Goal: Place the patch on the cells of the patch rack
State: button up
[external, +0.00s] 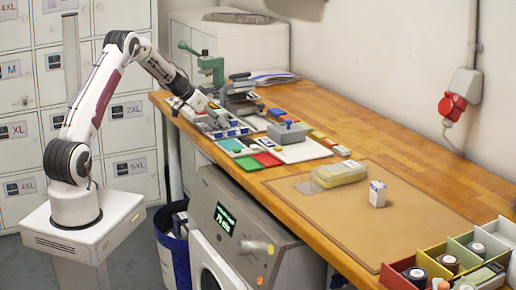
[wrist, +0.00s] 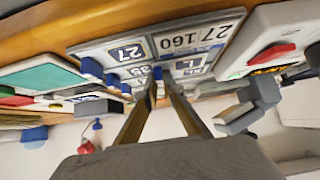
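The patch rack (wrist: 150,50) is a pale board of cells with printed labels, such as "27" and "27 160", and small blue pieces (wrist: 90,68) by the cells. In the external view the rack (external: 222,127) lies at the far left end of the bench. My gripper (wrist: 161,82) points at the rack's cells, its two fingers apart with a gap between the tips. I see nothing clearly held. In the external view my gripper (external: 203,103) is just above the rack area. I cannot tell which piece is the patch.
A green press (external: 208,65) and grey device (external: 238,95) stand behind the rack. A board with green and red pads (external: 268,159) and a grey block (external: 288,132) lie to its right. A yellow pack (external: 340,174) and small white box (external: 377,194) sit on the brown mat (external: 400,225).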

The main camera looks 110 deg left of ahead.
jog(key=o, duration=0.5)
jog(key=shift+r, duration=0.1)
jog(key=shift+v, duration=3.7)
